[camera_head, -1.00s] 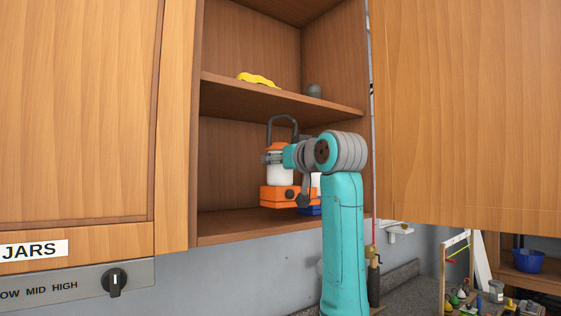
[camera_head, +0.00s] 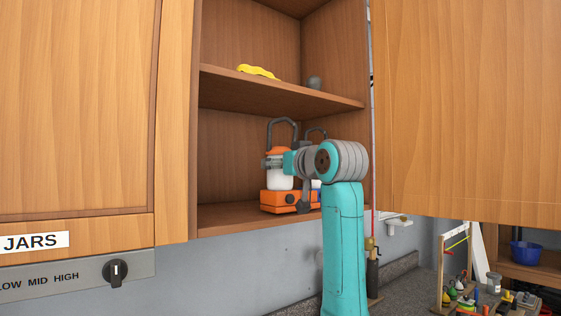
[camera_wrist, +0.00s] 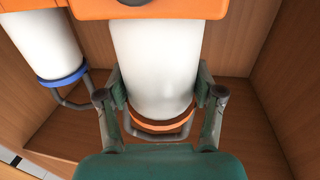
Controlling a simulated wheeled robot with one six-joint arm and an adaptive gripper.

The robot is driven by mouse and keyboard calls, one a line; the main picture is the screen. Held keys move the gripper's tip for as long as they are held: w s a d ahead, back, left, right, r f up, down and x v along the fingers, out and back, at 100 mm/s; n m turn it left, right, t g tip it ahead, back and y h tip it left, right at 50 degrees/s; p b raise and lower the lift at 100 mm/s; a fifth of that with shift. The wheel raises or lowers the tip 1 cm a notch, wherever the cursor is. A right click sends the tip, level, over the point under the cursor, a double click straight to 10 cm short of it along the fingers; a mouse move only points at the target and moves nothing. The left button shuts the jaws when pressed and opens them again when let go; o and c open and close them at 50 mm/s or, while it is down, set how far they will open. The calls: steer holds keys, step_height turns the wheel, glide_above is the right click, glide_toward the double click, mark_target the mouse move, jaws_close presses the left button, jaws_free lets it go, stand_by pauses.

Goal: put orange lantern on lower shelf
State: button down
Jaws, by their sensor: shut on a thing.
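The orange lantern (camera_head: 279,182) has an orange base, a white body, an orange cap and a dark handle. It is upright over the lower shelf (camera_head: 225,217), in the cabinet's lower compartment. Its base looks at or very near the board; contact is hard to tell. My gripper (camera_head: 273,162) is shut on the lantern's upper part. In the wrist view the lantern (camera_wrist: 155,60) appears upside down, with the fingers on both sides of its body. A blue-capped lantern (camera_wrist: 62,73) stands beside it, mostly hidden behind my arm in the head view.
The upper shelf (camera_head: 270,97) above holds a yellow object (camera_head: 258,72) and a small grey item (camera_head: 314,82). An open cabinet door (camera_head: 470,110) is on the right. The lower shelf is bare left of the lantern.

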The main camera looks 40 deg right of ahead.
steer(key=shift+f, duration=0.2)
stand_by(0.5)
steer(key=shift+c, duration=0.4)
jaws_free()
steer(key=s+a, duration=0.1)
steer(key=s, duration=1.1)
steer(key=shift+a, duration=0.3)
jaws_close()
stand_by(0.9)
